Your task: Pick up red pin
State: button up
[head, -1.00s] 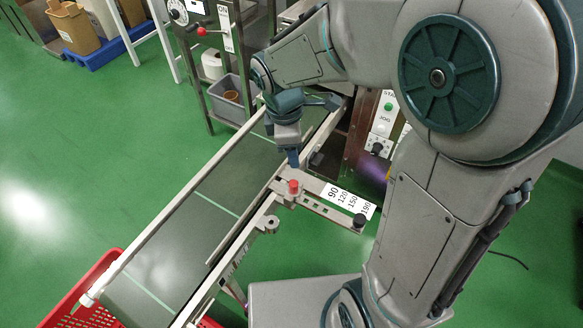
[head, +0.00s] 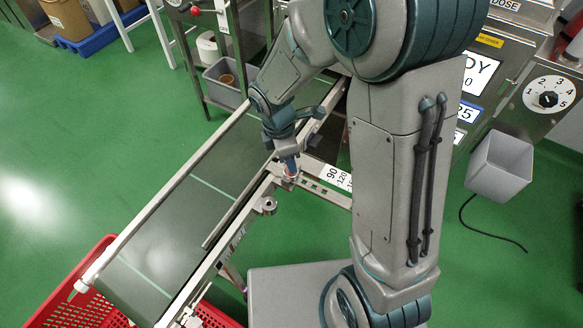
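The red pin (head: 291,176) stands at the inner end of the slotted bracket by the conveyor's near rail. Only a little of its red shows, just under my gripper's fingers. My gripper (head: 290,167) points down over the pin, with its blue-grey fingertips at the pin's top. The fingers overlap in this view, so I cannot tell whether they are open or closed around it. The slotted bracket (head: 328,194) runs right beside a white number label (head: 335,176), and my arm hides its outer end.
The conveyor belt (head: 190,215) slopes down left between metal rails, with a red crate (head: 92,290) at its lower end. A grey bin (head: 500,166) hangs on the machine at right.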

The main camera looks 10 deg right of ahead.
jog(key=f, duration=0.4)
jog(key=shift+d+b, duration=0.3)
jog(key=shift+d, duration=0.1)
jog(key=shift+r, duration=0.1)
grip_shut()
jog(key=shift+r, duration=0.5)
notch_tip(320, 180, up, 4)
jog(key=shift+d+f+p, duration=0.15)
jog(key=shift+p, duration=0.45)
jog(key=s+d+r, duration=0.1)
jog(key=d+r, duration=0.2)
jog(key=d, duration=0.2)
jog(key=s+d+r+p, duration=0.1)
jog(key=s+d+r, duration=0.1)
jog(key=d, duration=0.3)
jog(key=shift+s+d+r, duration=0.25)
jog(key=shift+d+r, duration=0.15)
jog(key=shift+r, duration=0.3)
